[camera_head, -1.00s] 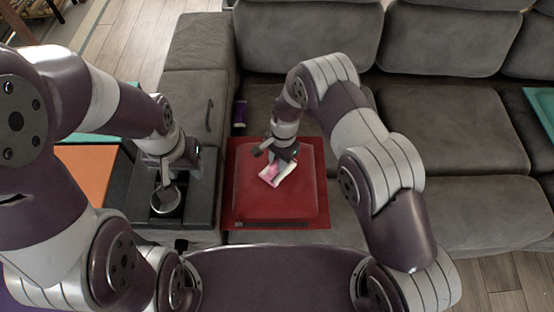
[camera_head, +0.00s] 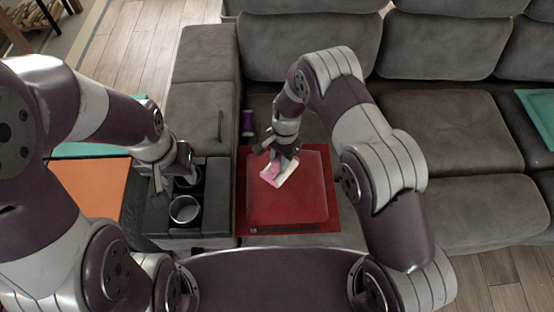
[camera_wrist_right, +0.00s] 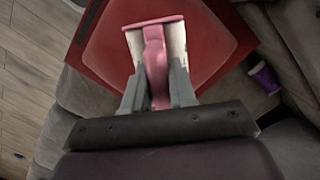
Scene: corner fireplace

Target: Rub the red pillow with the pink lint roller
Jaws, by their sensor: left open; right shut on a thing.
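The red pillow (camera_head: 300,205) lies flat on the grey sofa seat, in the middle of the head view. It also fills the top of the right wrist view (camera_wrist_right: 208,40). My right gripper (camera_head: 281,155) is shut on the pink lint roller (camera_head: 272,171), by its pink handle. The white roller head (camera_wrist_right: 133,45) is over the pillow's upper left part and seems to touch it; I cannot tell for certain. My left gripper (camera_head: 172,180) is open and empty, over the console with cup holders at the left.
A purple cup (camera_head: 247,122) stands on the sofa seat behind the pillow. The dark console (camera_head: 212,210) with round cup holders (camera_head: 185,210) is left of the pillow. An orange surface (camera_head: 92,188) lies further left. The seat right of my right arm is clear.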

